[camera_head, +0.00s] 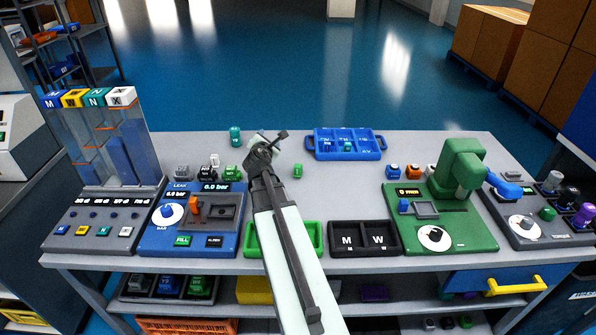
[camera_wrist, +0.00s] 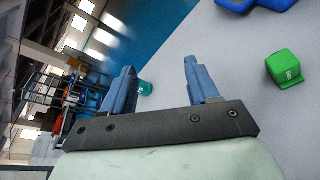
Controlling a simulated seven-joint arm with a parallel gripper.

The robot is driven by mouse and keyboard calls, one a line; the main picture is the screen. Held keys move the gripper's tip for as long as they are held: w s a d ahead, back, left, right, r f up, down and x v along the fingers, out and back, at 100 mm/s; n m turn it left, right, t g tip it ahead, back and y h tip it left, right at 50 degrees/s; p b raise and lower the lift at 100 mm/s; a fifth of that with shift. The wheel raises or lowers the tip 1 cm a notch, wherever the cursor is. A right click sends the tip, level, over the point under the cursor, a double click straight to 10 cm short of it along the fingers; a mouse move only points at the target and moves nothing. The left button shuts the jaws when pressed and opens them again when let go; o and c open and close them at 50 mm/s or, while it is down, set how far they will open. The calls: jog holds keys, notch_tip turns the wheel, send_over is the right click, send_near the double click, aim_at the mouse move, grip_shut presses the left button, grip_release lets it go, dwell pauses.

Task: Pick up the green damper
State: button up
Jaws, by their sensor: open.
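A small bright-green block (camera_head: 297,171) with a pale label stands on the grey table, right of my gripper (camera_head: 269,140). It also shows in the wrist view as a green block (camera_wrist: 285,69), well outside the fingers. A teal-green cylinder (camera_head: 235,136) stands near the table's back edge, left of my gripper. In the wrist view the teal cylinder (camera_wrist: 145,88) shows between the fingers, partly behind the left one. I cannot tell which is the damper. My gripper (camera_wrist: 160,66) is open and empty above the table.
A blue divided tray (camera_head: 346,143) with a teal piece inside stands behind the green block. A blue panel (camera_head: 190,220), a green tray (camera_head: 312,238), a black M/W tray (camera_head: 363,238) and a green press (camera_head: 460,170) line the front and right. The table's centre is mostly clear.

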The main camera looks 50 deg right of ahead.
aim_at(298, 167)
jog(key=s+f+n+g, duration=0.1)
jog(key=s+f+n, duration=0.1)
jog(key=s, duration=0.1)
jog(key=s+d+f+n, duration=0.1)
jog(key=s+f+n, duration=0.1)
jog(key=s+f, duration=0.1)
jog(key=s+d+f+n+g, duration=0.1)
jog(key=s+f, duration=0.2)
jog(key=s, duration=0.1)
jog(key=shift+s+d+f+n+g, duration=0.1)
jog(key=shift+s+d+n+g, duration=0.05)
jog(key=shift+s+n+g, duration=0.2)
jog(key=shift+w+d+f, duration=0.1)
jog(key=shift+x, duration=2.4)
jog(key=shift+c, duration=0.3)
jog(key=c, duration=1)
